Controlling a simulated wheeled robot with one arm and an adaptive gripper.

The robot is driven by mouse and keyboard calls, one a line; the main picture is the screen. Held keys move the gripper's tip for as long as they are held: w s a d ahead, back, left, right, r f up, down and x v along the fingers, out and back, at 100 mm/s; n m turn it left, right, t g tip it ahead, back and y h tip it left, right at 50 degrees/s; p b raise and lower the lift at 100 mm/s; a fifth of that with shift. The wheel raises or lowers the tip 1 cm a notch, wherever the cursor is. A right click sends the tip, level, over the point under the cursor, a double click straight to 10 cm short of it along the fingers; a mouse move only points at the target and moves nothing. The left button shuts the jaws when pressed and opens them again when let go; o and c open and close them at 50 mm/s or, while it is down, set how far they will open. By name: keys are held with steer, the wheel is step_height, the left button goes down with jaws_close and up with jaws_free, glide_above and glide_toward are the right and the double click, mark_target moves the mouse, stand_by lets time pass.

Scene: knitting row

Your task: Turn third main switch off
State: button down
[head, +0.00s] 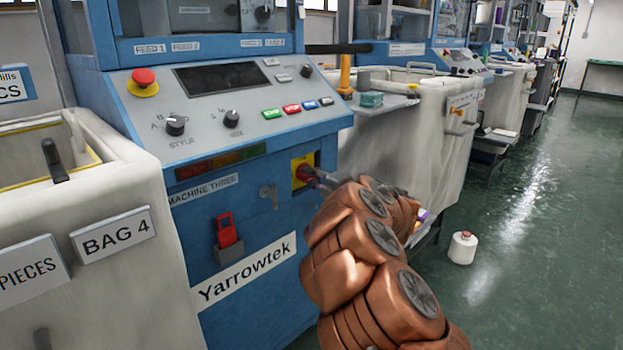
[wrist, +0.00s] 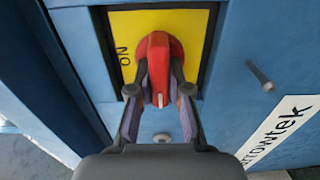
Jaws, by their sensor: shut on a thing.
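The main switch is a red rotary handle (wrist: 158,60) on a yellow plate (wrist: 198,27), below the control panel of the blue machine labelled MACHINE THREE (head: 203,190). The plate also shows in the head view (head: 297,163), partly behind my gripper. My gripper (wrist: 160,94) is shut on the red handle, one finger on each side. In the wrist view the handle's white mark points to the picture's bottom, while the ON lettering (wrist: 124,57) is at the plate's left. The handle lies across the direction of ON. Any other lettering is hidden or out of view.
A pale bin (head: 100,190) stands at left.

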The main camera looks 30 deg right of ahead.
stand_by(0.3)
steer(key=c, duration=1.1)
jaws_free()
steer(key=shift+s, duration=0.1)
steer(key=v, duration=1.1)
steer(key=shift+s+d, duration=0.2)
steer(key=shift+s, duration=0.2)
